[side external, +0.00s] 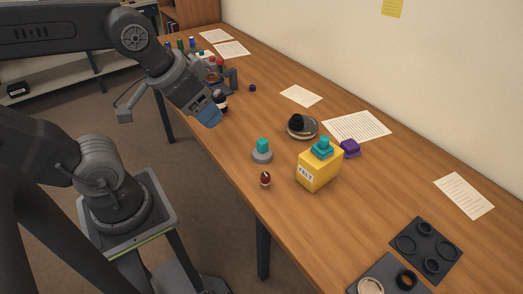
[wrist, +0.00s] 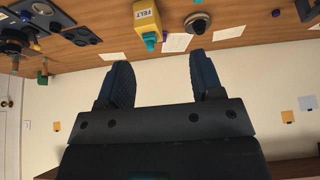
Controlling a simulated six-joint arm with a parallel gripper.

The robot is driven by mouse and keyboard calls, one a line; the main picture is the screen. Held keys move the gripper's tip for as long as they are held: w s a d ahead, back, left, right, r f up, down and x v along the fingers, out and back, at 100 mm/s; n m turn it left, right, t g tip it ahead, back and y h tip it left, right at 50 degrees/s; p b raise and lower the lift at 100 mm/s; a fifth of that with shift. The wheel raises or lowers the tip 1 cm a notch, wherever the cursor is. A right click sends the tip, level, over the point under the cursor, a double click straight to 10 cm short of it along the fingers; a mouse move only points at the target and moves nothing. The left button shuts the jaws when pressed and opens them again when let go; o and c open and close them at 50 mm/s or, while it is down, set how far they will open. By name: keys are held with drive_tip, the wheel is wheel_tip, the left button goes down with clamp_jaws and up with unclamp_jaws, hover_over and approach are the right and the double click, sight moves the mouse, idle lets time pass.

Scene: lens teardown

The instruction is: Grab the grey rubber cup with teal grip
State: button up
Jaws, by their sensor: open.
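The grey rubber cup with teal grip (side external: 262,155) stands upright on the wooden table in the side view, left of the yellow felt box. Its base is a round grey disc with a teal block on top. I cannot make it out in the wrist view. My gripper (side external: 208,115) is above the table's near edge, up and left of the cup and well apart from it. In the wrist view my gripper (wrist: 160,72) has its two dark blue fingers spread wide with nothing between them.
A yellow felt box (side external: 318,172) with a teal piece on top stands right of the cup. A dark round part on a dish (side external: 302,127) and a purple block (side external: 350,148) lie beyond. Papers lie near the wall.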

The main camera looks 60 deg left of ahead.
drive_tip(key=w+a+n+g, duration=0.2)
drive_tip(key=w+n, duration=0.4)
drive_tip(key=w, duration=0.2)
drive_tip(key=n+g, duration=0.4)
drive_tip(key=n, duration=0.8)
hover_over(262, 140)
wheel_tip(262, 140, down, 13)
drive_tip(key=f, duration=0.8)
drive_tip(key=shift+w+f, duration=0.35)
drive_tip(key=shift+f, duration=0.05)
drive_tip(key=shift+s+d+f, duration=0.1)
drive_tip(key=shift+s+f, duration=0.1)
drive_tip(key=shift+f, duration=1.2)
drive_tip(key=shift+s+f, duration=0.15)
drive_tip(key=shift+f, duration=1.2)
drive_tip(key=c, duration=1)
